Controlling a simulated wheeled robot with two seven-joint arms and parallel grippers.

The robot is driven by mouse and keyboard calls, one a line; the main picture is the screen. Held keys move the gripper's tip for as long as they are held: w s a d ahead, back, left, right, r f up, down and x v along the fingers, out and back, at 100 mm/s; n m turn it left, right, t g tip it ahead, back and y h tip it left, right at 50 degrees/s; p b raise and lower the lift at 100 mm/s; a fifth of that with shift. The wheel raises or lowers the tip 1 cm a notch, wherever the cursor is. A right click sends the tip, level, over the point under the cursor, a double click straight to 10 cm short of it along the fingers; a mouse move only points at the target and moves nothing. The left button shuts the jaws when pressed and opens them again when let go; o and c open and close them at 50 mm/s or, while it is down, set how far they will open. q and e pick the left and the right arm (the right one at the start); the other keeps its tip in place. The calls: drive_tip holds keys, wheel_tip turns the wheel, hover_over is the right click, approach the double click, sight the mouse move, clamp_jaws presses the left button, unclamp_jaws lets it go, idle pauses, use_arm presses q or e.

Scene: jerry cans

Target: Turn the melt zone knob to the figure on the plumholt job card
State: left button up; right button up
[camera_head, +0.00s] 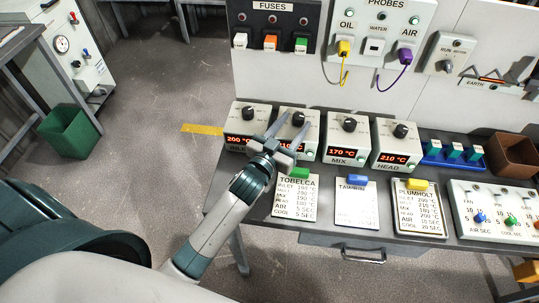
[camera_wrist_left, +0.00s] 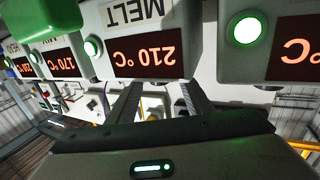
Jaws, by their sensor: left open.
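The melt zone box, second from the left in the row, stands behind my left gripper (camera_head: 297,121). Its black knob (camera_head: 298,118) shows between the open fingertips in the head view; I cannot tell whether they touch it. In the left wrist view the box appears upside down, with its MELT label (camera_wrist_left: 137,14) and a display (camera_wrist_left: 151,55) reading 210 °C. The knob is not clear there. The plumholt job card (camera_head: 418,215) lies on the bench under a yellow clip (camera_head: 418,184); its small figures are hard to read for certain. My right gripper is not in view.
Neighbouring boxes read 200 °C (camera_head: 239,140) on the left, then MIX 170 °C (camera_head: 342,125) and HEAD 210 °C (camera_head: 398,158) on the right. The tobelca card (camera_head: 296,205) and another card (camera_head: 356,210) lie in front. A switch panel (camera_head: 490,212) is at right.

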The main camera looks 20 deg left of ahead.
use_arm(q)
drive_tip(key=s+a+b, duration=0.1)
drive_tip(key=s+b, duration=0.3)
drive_tip(key=s, duration=1.1)
drive_tip(key=shift+s+a, duration=0.3)
drive_tip(key=shift+s, duration=0.05)
